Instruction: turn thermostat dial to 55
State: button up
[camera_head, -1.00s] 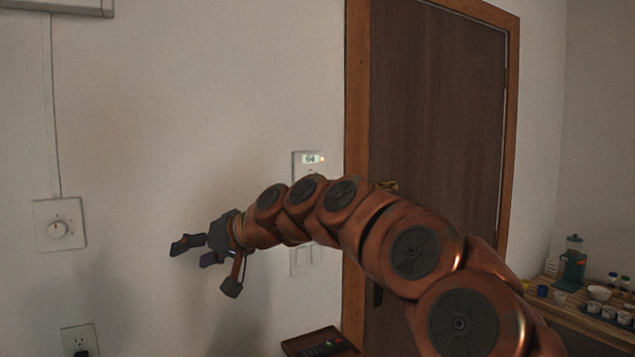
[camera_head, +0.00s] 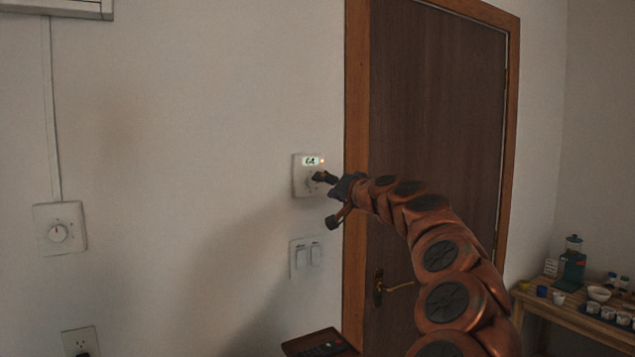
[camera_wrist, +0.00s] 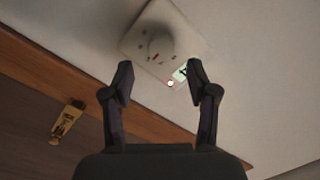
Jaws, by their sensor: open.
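The white thermostat (camera_head: 299,185) is on the wall left of the door frame. Its small lit display (camera_head: 311,161) seems to read 64, with an orange light beside it. The round dial below the display is mostly hidden by my gripper (camera_head: 322,182) in the head view. In the wrist view the thermostat plate (camera_wrist: 190,32) sits at top centre with its pale dial (camera_wrist: 160,46). My gripper (camera_wrist: 160,75) is open there, its two dark fingers apart. The dial shows between and just beyond the fingertips; I cannot tell whether they touch it.
A light switch (camera_head: 306,257) is below the thermostat. The brown door (camera_head: 435,120) with its handle (camera_head: 380,287) is to the right. Another white dial plate (camera_head: 59,228) is on the left wall. A tray with a remote (camera_head: 320,348) stands low in front.

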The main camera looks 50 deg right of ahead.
aim_at(314, 183)
jog(key=shift+p+x, duration=0.65)
jog(key=shift+x, duration=1.65)
grip_shut()
